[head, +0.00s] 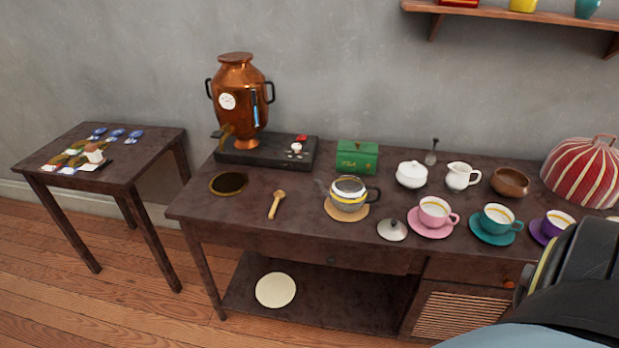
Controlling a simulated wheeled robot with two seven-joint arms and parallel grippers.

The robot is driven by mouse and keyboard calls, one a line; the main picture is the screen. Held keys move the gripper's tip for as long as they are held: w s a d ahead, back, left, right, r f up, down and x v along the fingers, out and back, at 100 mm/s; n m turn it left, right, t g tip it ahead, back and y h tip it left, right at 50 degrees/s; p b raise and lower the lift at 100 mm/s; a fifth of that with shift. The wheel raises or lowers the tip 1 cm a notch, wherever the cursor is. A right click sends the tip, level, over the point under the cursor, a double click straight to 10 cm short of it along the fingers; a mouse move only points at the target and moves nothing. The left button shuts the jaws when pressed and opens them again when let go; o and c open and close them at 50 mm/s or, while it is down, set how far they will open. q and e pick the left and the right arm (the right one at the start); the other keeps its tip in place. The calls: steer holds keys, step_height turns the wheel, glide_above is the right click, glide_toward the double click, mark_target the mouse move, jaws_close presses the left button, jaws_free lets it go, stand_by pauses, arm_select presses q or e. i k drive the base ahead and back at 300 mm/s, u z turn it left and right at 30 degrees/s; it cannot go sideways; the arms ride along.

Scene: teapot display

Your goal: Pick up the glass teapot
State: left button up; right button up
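The glass teapot (349,201) stands upright on a round tan mat (341,215) near the middle of the dark wooden table. It has a dark handle on its right side, a spout towards the left and a yellowish band around its body. Its top looks open. A white lid with a knob (392,230) lies on the table to the right of it. Part of my own arm covers the lower right corner of the view. Neither gripper shows, and nothing touches the teapot.
A copper samovar (238,95) stands on a black base at the back left. A green tea box (357,157) is behind the teapot; a wooden spoon (276,205) lies left. A pink cup (435,210) and several dishes fill the right side. The table's front edge is clear.

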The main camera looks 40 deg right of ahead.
mark_target(348, 192)
steer(key=z, duration=0.35)
steer(key=i, duration=0.95)
steer(key=z, duration=0.8)
